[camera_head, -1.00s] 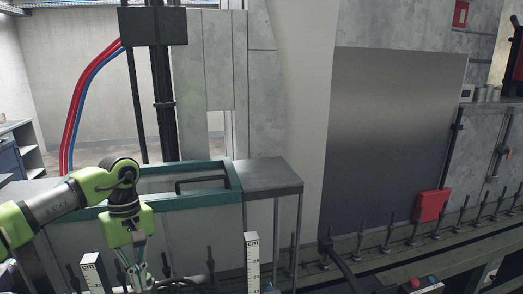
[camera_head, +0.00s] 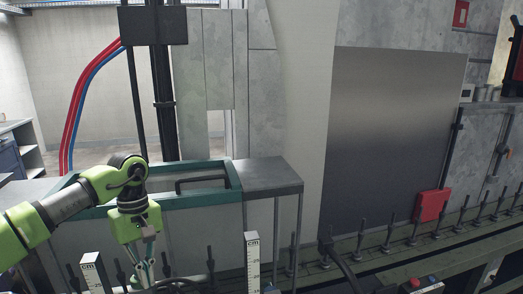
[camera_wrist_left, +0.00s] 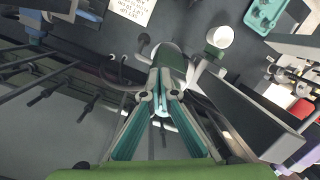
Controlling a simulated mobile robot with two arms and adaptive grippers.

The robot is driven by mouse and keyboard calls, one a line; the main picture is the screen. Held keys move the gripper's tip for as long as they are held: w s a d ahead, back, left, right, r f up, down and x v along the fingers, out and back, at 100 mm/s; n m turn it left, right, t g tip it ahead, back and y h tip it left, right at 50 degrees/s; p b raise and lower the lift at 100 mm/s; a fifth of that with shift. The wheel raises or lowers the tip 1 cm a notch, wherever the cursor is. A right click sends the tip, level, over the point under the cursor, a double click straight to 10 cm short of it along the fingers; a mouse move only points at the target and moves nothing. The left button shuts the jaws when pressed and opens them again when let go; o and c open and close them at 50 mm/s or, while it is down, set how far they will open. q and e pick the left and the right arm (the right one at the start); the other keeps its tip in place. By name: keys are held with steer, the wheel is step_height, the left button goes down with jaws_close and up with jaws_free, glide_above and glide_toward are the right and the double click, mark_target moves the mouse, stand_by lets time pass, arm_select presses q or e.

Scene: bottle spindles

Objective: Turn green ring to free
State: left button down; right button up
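My left gripper (camera_head: 143,277) reaches down in front of the spindle row at lower left in the head view. In the left wrist view its teal-padded fingers (camera_wrist_left: 161,88) converge close together over a greyish rounded part (camera_wrist_left: 168,58). I cannot tell whether they are shut or hold that part. I cannot clearly pick out a green ring. A small greenish part (camera_wrist_left: 212,51) shows beside a white round cup-like end (camera_wrist_left: 220,37), right of the fingertips; I cannot tell if it is the ring. My right gripper is not in view.
Upright dark spindles (camera_head: 388,235) line the green rail. White cm scales (camera_head: 252,263) stand near it. A green-framed bin (camera_head: 236,180) and a grey table (camera_head: 268,175) lie behind. A teal tray (camera_wrist_left: 264,14) lies at the wrist view's upper right.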

arm_select(q)
steer(key=shift+d, duration=0.15)
step_height(320, 180, up, 6)
steer(key=p, duration=0.4)
steer(key=shift+w, duration=0.35)
steer(key=shift+d, duration=0.1)
